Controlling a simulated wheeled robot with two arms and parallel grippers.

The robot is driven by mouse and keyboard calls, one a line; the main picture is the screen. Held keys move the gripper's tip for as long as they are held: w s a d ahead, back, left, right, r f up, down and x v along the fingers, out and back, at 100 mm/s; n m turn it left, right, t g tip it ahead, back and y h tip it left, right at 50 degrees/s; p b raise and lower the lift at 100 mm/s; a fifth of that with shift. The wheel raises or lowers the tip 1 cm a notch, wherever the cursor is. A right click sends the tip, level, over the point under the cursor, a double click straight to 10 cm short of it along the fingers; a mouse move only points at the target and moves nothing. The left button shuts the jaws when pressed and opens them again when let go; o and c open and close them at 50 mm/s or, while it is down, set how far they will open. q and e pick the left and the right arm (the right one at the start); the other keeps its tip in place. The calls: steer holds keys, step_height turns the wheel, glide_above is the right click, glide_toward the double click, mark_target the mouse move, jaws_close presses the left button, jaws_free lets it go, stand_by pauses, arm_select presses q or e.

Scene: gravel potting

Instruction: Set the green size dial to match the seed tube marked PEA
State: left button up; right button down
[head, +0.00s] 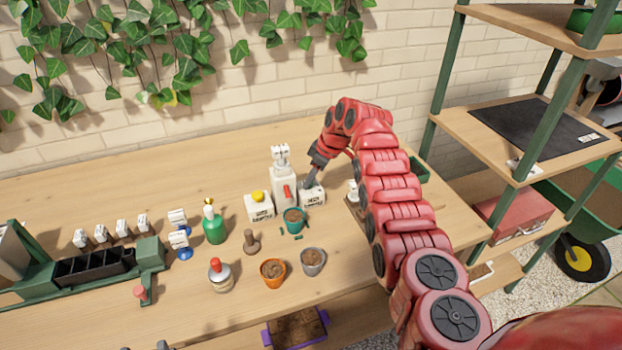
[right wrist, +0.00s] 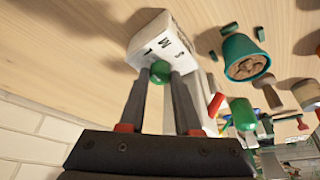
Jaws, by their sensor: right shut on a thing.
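The green size dial (right wrist: 160,72) is a small round knob on the face of a white box (right wrist: 150,42) with dark letters, of which W and S can be read. The same white box (head: 314,197) stands on the bench in the head view. My right gripper (right wrist: 162,80) is shut on the dial, one finger on each side; in the head view its fingertips (head: 308,184) reach down to the box. Several small things with white labels (head: 101,232) stand at the left; the lettering is too small to read, so I cannot tell which is PEA. My left gripper is not in view.
A white dispenser with a red lever (head: 283,185) and a white box with a yellow knob (head: 259,207) stand left of the dial box. A green pot (head: 294,220), an orange pot (head: 273,273) and a grey pot (head: 312,262) are in front. A shelf rack (head: 520,105) is right.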

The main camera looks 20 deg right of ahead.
steer(key=shift+s+f, duration=0.1)
steer(key=shift+f, duration=0.05)
steer(key=c, duration=0.6)
jaws_free()
steer(key=shift+r, duration=0.3)
steer(key=b+v, duration=0.2)
steer(key=v, duration=1.5)
steer(key=shift+b, duration=0.3)
